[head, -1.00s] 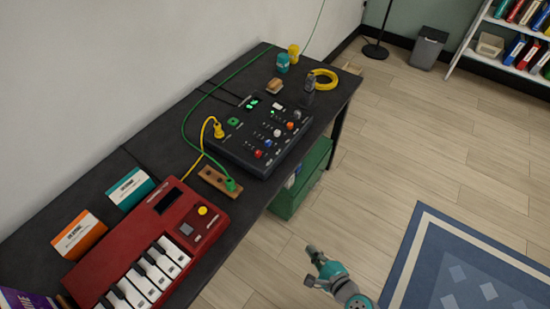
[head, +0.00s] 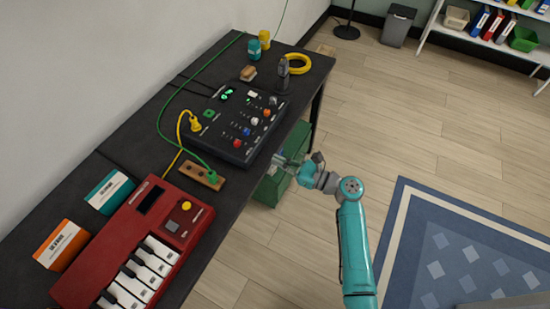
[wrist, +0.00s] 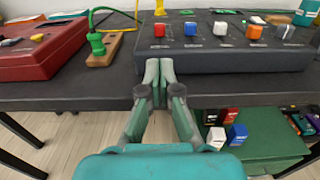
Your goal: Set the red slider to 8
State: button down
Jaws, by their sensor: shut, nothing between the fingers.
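The black control box (head: 222,135) lies on the dark table, with a row of coloured knobs along its front side. The red slider knob (head: 237,143) is the nearest of the row in the head view. In the wrist view the red knob (wrist: 159,30) is at the left end of the row, beside a blue knob (wrist: 190,28). My gripper (wrist: 160,68) is shut and empty, in front of the box's front face and below the red knob, apart from it. In the head view my gripper (head: 280,160) is just off the table's front edge. The scale numbers are too small to read.
A red keyboard (head: 125,235) and a wooden block (head: 190,172) with a green plug stand left of the box. Yellow and green cables run behind. A dark upright device (head: 283,76) stands beyond the box. A green cabinet (head: 268,190) is under the table.

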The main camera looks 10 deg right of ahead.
aim_at(240, 144)
jog(key=x, duration=1.1)
jog(key=shift+w+a, duration=0.2)
jog(key=shift+a, duration=0.1)
jog(key=shift+x, duration=1.35)
jog(key=shift+f, duration=0.1)
jog(key=shift+d, duration=0.1)
